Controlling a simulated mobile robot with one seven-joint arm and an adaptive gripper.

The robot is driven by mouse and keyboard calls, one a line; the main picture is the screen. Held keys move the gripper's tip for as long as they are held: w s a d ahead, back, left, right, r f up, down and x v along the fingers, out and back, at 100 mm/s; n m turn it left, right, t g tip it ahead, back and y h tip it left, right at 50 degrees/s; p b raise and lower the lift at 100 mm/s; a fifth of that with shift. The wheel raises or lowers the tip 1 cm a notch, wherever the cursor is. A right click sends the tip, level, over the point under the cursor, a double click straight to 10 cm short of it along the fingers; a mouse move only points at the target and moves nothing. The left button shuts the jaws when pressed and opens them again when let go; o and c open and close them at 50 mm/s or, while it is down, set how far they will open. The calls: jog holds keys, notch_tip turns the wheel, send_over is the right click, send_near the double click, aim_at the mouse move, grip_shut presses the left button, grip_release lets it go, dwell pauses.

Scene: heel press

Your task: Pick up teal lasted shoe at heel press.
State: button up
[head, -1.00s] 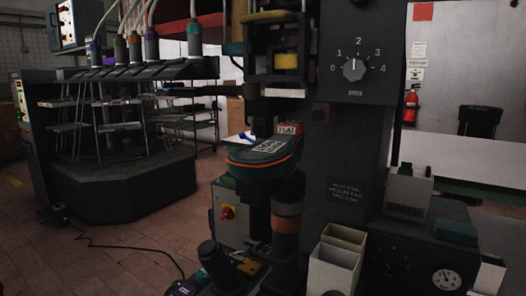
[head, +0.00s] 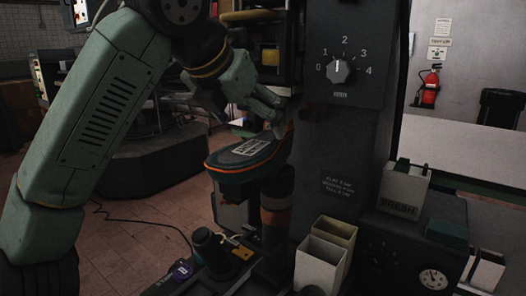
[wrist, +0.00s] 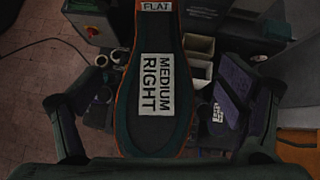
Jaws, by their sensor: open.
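The teal lasted shoe (head: 240,158) sits sole-up on the heel press, on a post with an orange band (head: 278,205). Its sole has an orange edge and a white label. In the wrist view the shoe (wrist: 160,115) lies lengthwise in the middle, with labels reading "MEDIUM RIGHT" and "FLAT". My gripper (head: 280,118) is over the shoe's heel end in the head view and hides part of it. In the wrist view my open gripper (wrist: 163,80) has one finger on each side of the shoe, with gaps showing. Contact is not visible.
The press column with a dial (head: 340,70) stands close to the right of my gripper. Open bins (head: 322,262) and a box marked "FRESH" (head: 402,190) are at lower right. A black knob (head: 207,243) stands below the shoe.

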aim_at(264, 140)
jog(key=p+x, duration=0.2)
jog(key=x, duration=0.5)
jog(key=shift+w+f, duration=0.2)
jog(key=shift+w, duration=0.2)
jog(key=c, duration=2.1)
jog(key=shift+r, duration=0.15)
